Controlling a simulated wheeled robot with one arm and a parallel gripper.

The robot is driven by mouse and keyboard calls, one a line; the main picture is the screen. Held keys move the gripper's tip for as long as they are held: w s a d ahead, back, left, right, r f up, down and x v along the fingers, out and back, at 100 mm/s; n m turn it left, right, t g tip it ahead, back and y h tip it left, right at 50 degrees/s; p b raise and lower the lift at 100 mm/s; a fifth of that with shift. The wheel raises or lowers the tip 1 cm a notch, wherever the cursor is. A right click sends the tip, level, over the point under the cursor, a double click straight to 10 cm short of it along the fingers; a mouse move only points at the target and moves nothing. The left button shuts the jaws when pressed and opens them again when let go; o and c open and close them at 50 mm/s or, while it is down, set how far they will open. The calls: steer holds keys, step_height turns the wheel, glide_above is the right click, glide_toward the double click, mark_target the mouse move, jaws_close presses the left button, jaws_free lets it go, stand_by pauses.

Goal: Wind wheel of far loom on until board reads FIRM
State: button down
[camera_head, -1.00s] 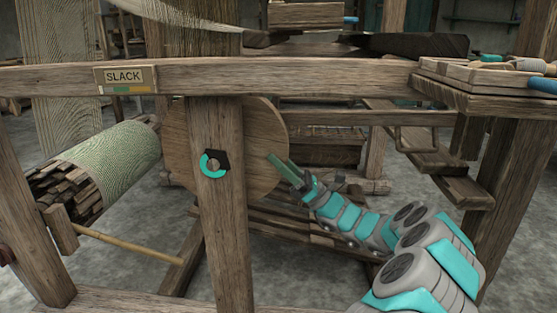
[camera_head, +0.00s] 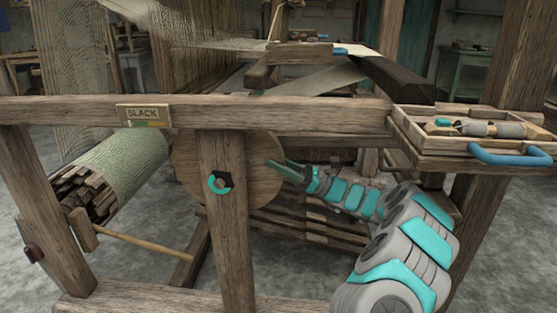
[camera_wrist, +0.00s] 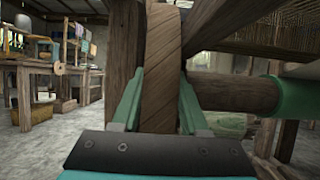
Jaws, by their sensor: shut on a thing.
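The round wooden wheel (camera_head: 185,165) is mounted behind a front post (camera_head: 232,245) of the loom, which hides its middle. The board (camera_head: 143,114) on the loom's top rail reads SLACK above a coloured strip. My gripper (camera_head: 278,166) is at the wheel's right edge, its green fingers on the rim. In the wrist view, the fingers of my gripper (camera_wrist: 160,85) stand on both sides of the wheel's rim (camera_wrist: 160,50), shut on it. A black and teal ring-shaped part (camera_head: 220,182) sits on the post.
A cloth-wrapped beam (camera_head: 128,160) lies left of the wheel, with a thin rod (camera_head: 135,240) below it. A wooden tray (camera_head: 450,146) with bobbins and a blue handle (camera_head: 510,156) juts out at the right, above my arm. Slatted bars lie under the wheel.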

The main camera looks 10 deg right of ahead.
steer(key=shift+c, duration=2.1)
jaws_free()
steer(key=shift+f+b, duration=0.15)
steer(key=shift+b, duration=0.15)
